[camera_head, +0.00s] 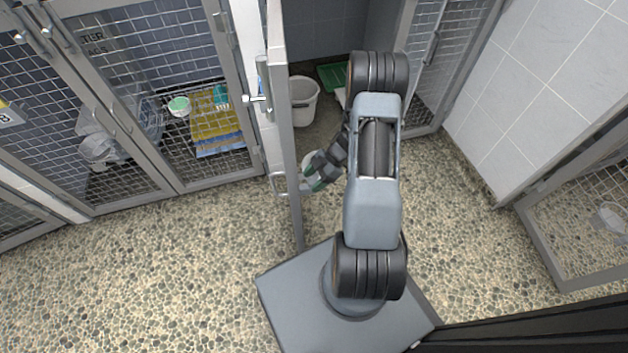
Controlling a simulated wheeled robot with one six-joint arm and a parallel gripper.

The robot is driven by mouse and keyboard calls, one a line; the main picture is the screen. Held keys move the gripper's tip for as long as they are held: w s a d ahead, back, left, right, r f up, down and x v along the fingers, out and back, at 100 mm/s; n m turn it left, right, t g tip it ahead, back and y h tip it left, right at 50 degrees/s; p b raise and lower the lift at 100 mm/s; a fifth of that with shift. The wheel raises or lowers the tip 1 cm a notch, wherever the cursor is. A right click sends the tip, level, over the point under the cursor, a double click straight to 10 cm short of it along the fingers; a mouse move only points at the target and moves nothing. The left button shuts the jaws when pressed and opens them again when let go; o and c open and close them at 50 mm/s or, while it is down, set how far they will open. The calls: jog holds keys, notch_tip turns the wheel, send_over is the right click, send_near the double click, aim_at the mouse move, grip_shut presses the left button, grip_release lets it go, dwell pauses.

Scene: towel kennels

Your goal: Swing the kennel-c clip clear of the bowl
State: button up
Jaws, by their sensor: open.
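My gripper (312,181) is low beside the swung-open kennel door (285,140), left of my arm; its jaws are open, small and partly hidden. A pale rounded thing (309,160) shows right behind it, perhaps a bowl; I cannot tell, nor whether they touch. No clip can be made out there. A green bowl (180,105) shows behind the mesh of the closed kennel at left. No kennel-c label is readable.
A white bucket (303,98) and a green tray (333,77) stand inside the open kennel. A yellow towel (217,128) lies in the left kennel. A tiled wall (540,90) stands at right. The pebbled floor (140,270) is clear at front left.

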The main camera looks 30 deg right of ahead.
jog(key=shift+a, duration=0.1)
jog(key=shift+c, duration=0.2)
jog(key=shift+f, duration=0.1)
jog(key=c, duration=0.9)
jog(key=shift+s, duration=0.1)
